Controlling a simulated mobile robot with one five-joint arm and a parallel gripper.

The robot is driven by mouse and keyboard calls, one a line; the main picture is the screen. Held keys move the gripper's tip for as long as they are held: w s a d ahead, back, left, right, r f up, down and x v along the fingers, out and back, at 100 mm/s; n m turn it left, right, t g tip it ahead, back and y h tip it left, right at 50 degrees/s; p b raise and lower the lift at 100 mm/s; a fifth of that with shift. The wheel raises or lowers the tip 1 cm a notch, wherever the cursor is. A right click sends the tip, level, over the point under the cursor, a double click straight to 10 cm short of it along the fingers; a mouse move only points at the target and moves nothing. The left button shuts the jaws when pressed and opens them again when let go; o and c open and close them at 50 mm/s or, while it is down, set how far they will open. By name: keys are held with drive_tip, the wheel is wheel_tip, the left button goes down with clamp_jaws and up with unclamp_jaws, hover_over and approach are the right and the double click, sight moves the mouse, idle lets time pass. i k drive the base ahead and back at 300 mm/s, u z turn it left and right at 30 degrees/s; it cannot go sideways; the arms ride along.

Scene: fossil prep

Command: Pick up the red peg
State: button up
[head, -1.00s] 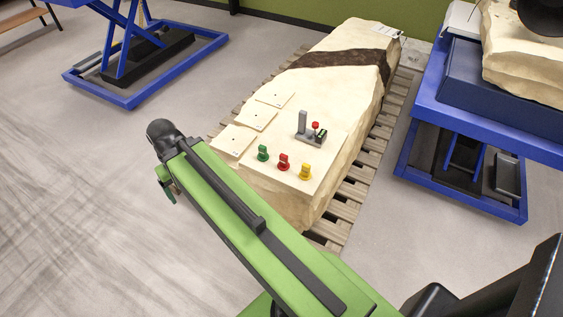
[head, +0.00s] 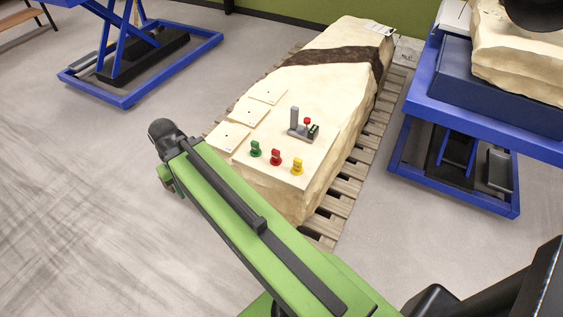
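The red peg (head: 275,157) stands upright on the near top face of a long pale stone block (head: 270,175). It is between a green peg (head: 255,149) on its left and a yellow peg (head: 298,166) on its right, apart from both. My green arm crosses the foreground, left of and nearer than the block. A small piece of my arm shows below its far end, but I make out no gripper fingers. My gripper is hidden.
A small grey device with a post and red knob (head: 304,128) stands behind the pegs. Flat pale plates (head: 228,137) lie along the block's left edge. The block rests on a wooden pallet (head: 340,205). Blue lift tables stand left and right (head: 455,190). Left floor is clear.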

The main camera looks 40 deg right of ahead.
sight(276, 160)
drive_tip(key=z, duration=0.45)
drive_tip(key=k, duration=1.25)
drive_tip(key=z, duration=0.65)
drive_tip(key=i, duration=0.85)
drive_tip(key=u, duration=0.1)
drive_tip(key=k, duration=0.65)
drive_tip(key=u, duration=0.25)
drive_tip(key=i, duration=0.65)
drive_tip(key=z, duration=0.1)
